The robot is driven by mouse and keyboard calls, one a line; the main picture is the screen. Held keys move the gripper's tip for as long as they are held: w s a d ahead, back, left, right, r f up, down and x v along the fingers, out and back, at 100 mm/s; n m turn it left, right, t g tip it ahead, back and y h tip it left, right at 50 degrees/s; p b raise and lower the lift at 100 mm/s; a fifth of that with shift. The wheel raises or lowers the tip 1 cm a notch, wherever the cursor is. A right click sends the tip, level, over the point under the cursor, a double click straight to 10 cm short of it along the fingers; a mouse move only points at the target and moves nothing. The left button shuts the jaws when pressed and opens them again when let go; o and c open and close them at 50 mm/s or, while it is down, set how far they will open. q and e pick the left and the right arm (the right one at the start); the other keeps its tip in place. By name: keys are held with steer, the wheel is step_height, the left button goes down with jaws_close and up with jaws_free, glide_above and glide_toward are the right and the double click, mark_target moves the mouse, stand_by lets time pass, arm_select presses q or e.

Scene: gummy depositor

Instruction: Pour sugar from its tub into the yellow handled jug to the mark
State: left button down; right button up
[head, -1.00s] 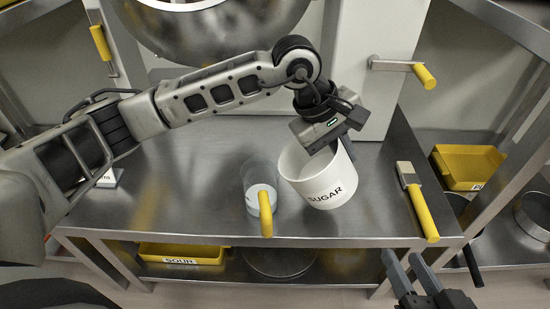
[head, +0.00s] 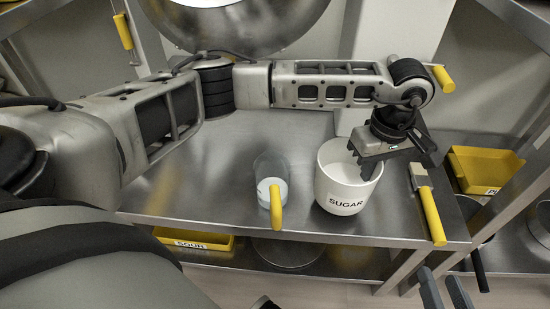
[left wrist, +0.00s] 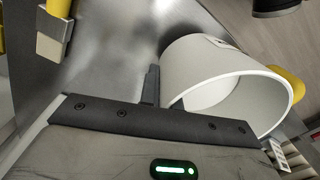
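The white sugar tub (head: 345,203) stands upright on the steel table. Its mouth shows in the left wrist view (left wrist: 205,60), with pale grey inner walls and no contents that I can make out. The clear jug (head: 262,172), left of the tub, has white sugar in its lower part and its yellow handle (head: 277,208) faces me. My left gripper (head: 400,165) is at the tub's right rim. My right gripper (head: 444,291) is open and empty below the table's front right.
A yellow-handled scraper (head: 428,205) lies right of the tub. Yellow trays sit on the lower shelf (head: 190,240) and at right (head: 485,168). A large metal bowl (head: 235,20) hangs at the back. The table left of the jug is clear.

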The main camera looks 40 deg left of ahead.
arm_select(q)
step_height(320, 180, up, 4)
steer(key=shift+f+p, duration=0.1)
steer(key=shift+p, duration=0.8)
steer(key=s+d, duration=0.4)
steer(key=s, duration=0.2)
steer(key=shift+s+d+p, duration=0.25)
steer(key=shift+s+p, duration=0.05)
steer(key=shift+p, duration=0.1)
